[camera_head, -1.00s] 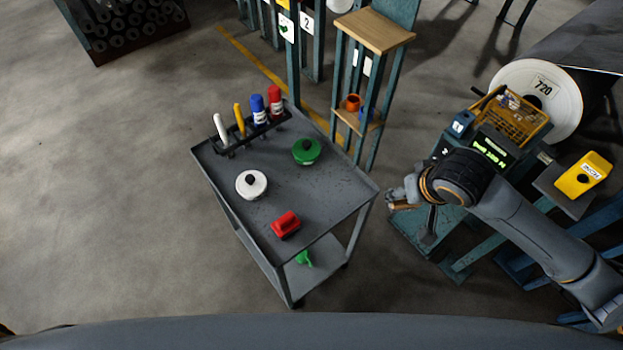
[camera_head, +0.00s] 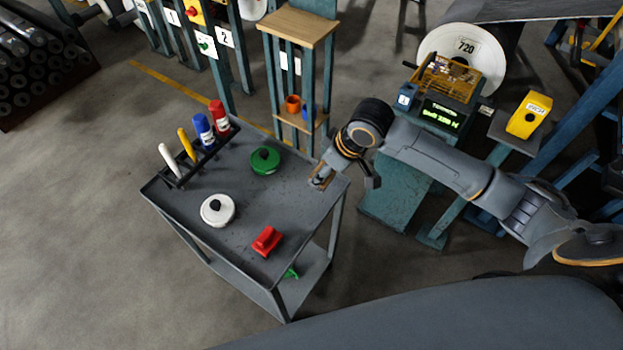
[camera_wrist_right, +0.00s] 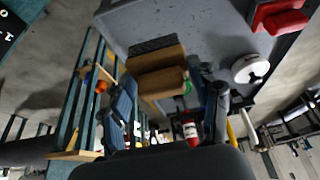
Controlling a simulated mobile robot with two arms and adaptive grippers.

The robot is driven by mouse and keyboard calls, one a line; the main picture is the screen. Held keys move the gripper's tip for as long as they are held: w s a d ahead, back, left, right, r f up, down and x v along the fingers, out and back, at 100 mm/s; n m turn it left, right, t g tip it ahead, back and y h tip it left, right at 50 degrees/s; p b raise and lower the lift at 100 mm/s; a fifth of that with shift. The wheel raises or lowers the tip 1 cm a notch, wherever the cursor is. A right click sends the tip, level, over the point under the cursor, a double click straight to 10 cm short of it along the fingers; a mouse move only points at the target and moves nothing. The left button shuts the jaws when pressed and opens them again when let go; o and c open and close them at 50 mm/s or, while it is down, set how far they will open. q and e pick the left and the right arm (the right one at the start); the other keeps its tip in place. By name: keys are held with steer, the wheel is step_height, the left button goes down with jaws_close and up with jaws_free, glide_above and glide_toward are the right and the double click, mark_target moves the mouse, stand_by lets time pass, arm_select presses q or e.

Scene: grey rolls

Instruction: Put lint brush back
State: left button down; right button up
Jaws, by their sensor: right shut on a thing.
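My right gripper (camera_head: 325,174) is shut on the lint brush (camera_wrist_right: 157,64), a tan wooden block with a dark bristled side. In the head view the brush (camera_head: 318,183) is small and partly covered by the gripper, over the right back corner of the grey cart (camera_head: 255,217). In the right wrist view the brush lies between the two fingers, with the cart top beyond it. I cannot tell the exact gap to the cart. My left gripper is not in view.
The cart top holds a red-handled block (camera_head: 266,241), a white round pot (camera_head: 217,210), a green round pot (camera_head: 265,160) and a rack with several markers (camera_head: 203,132). A wooden-topped stand (camera_head: 297,27) is behind. The terminal (camera_head: 444,115) is right. The cart's middle is clear.

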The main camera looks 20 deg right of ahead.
mark_target(328, 179)
steer(key=f, duration=0.1)
steer(key=w+a+f, duration=0.1)
steer(key=a+f, duration=0.1)
steer(key=shift+w+a+f, duration=0.15)
steer(key=shift+w+f, duration=0.2)
steer(key=shift+w, duration=0.05)
steer(key=shift+a+f+p, duration=0.1)
steer(key=shift+f+p, duration=0.25)
steer(key=shift+f, duration=1.4)
steer(key=o, duration=1.1)
steer(key=shift+f, duration=0.1)
steer(key=v, duration=1.2)
